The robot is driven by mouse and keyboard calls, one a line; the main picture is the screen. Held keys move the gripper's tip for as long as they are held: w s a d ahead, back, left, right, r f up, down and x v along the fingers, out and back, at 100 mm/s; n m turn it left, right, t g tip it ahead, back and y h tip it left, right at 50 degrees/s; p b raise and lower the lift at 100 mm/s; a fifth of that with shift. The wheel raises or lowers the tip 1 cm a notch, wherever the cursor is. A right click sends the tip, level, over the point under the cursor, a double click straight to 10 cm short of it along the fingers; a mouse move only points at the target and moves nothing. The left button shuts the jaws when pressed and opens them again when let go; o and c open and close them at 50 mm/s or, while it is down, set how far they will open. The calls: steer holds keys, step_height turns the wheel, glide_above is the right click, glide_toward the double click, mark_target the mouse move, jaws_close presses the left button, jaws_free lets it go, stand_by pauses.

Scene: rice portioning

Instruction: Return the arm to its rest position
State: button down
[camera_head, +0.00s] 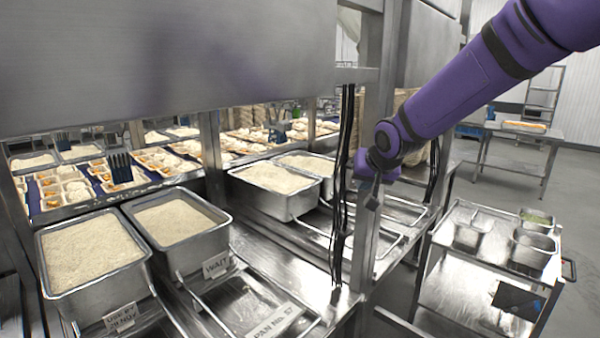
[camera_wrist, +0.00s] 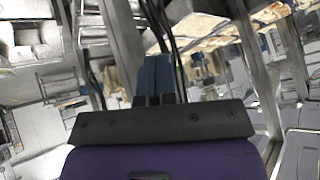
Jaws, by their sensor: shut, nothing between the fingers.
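My purple arm (camera_head: 455,90) reaches in from the upper right in the head view. My gripper (camera_head: 372,196) hangs in front of a steel post, above the right side of the counter, shut and empty. In the wrist view the gripper (camera_wrist: 155,80) shows as closed dark fingers with nothing between them. The fingertips are small and partly blurred against the post and cables in the head view. I cannot tell whether the gripper touches the post.
Steel pans of rice, one at front left (camera_head: 88,250), stand on the counter. Black cables (camera_head: 342,190) hang beside the post (camera_head: 372,110). A steel cart (camera_head: 470,285) with small pans stands at the right. Floor (camera_head: 585,210) is open farther right.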

steer(key=s+d+r+g+h, duration=0.1)
steer(key=s+d+r, duration=0.25)
steer(key=s, duration=0.55)
steer(key=s+d+r+h, duration=0.1)
steer(key=s+d+r, duration=0.1)
steer(key=s+d, duration=0.45)
steer(key=s+d+r+g+h, duration=0.1)
steer(key=s+d+r, duration=0.2)
steer(key=s, duration=0.8)
steer(key=s+d+f, duration=0.1)
steer(key=s+d, duration=0.1)
steer(key=s, duration=0.8)
steer(key=shift+n+g+y, duration=0.3)
steer(key=shift+g+y, duration=0.1)
steer(key=shift+f, duration=0.1)
